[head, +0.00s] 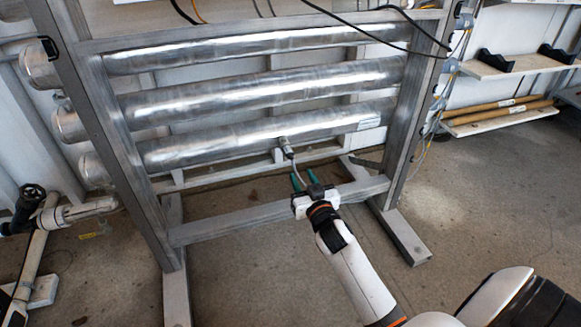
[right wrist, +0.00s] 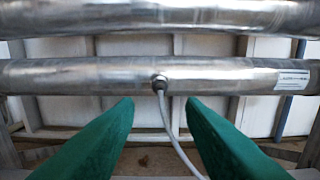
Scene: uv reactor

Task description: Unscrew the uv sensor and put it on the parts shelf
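The uv sensor (head: 286,146) is a small metal fitting on the lowest steel tube (head: 220,142), with a pale cable hanging from it. In the right wrist view the sensor (right wrist: 159,82) sits on the tube near the picture's middle, its cable running down to the right. My right gripper (head: 304,181) is open, with green fingers, below and in front of the sensor and apart from it. In the right wrist view its fingertips (right wrist: 159,103) lie either side of the sensor's line with nothing between them but the cable behind. My left gripper is not in view.
Two more steel tubes (head: 260,88) run above in a grey metal frame (head: 100,120). A wall shelf (head: 515,66) with black holders is at the upper right; a lower shelf (head: 500,117) carries wooden-looking rods. White piping (head: 75,211) stands at left. The concrete floor at right is clear.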

